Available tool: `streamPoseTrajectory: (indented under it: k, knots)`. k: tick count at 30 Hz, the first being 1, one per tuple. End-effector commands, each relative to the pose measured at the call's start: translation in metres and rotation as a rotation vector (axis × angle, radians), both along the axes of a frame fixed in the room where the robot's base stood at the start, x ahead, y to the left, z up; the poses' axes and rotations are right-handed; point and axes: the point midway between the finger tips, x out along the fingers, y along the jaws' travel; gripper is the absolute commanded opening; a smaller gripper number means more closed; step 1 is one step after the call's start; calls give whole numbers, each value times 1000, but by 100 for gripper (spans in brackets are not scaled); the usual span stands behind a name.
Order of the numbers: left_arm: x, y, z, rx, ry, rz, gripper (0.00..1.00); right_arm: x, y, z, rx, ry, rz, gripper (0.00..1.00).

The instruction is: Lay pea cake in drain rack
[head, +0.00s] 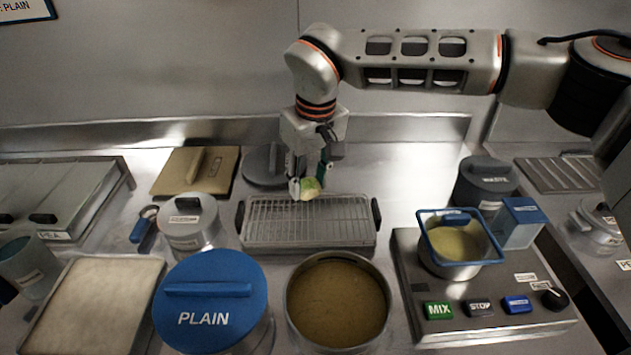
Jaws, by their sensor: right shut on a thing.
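My right gripper (310,186) comes down from above, pointing at the counter. It is shut on a pale green pea cake (310,189), which shows between its fingertips. Gripper and cake are at the back edge of the drain rack (290,238), a wire grid in a metal tray with dark handles at both ends. I cannot tell whether the cake touches the rack. The rack's grid looks empty. My left gripper is not in view.
In front of the rack stand a blue-lidded PLAIN pot (212,300) and an open pot of brownish liquid (338,302). A lidded metal pot (192,222) stands left. A mixer (480,300) with a batter bowl (456,264) stands right. A dark lid (266,163) lies behind.

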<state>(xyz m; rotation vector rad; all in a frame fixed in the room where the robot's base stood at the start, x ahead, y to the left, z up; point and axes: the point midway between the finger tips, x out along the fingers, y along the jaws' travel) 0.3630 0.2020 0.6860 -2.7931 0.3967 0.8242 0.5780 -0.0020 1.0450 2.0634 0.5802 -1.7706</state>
Motion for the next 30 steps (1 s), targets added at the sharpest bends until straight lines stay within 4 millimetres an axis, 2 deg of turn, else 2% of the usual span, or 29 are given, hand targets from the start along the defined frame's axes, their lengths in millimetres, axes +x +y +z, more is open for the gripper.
streamPoseTrajectory:
  k: [12, 21, 29, 30]
  knots:
    - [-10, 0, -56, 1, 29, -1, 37, -1, -1, -53, 0, 7, -2, 22]
    - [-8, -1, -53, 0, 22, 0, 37, -1, -1, -75, -1, 2, -2, 22]
    - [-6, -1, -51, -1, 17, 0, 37, -1, 0, -76, 0, 1, -2, 22]
    - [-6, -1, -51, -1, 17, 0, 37, -1, 0, -76, 0, 1, -2, 37]
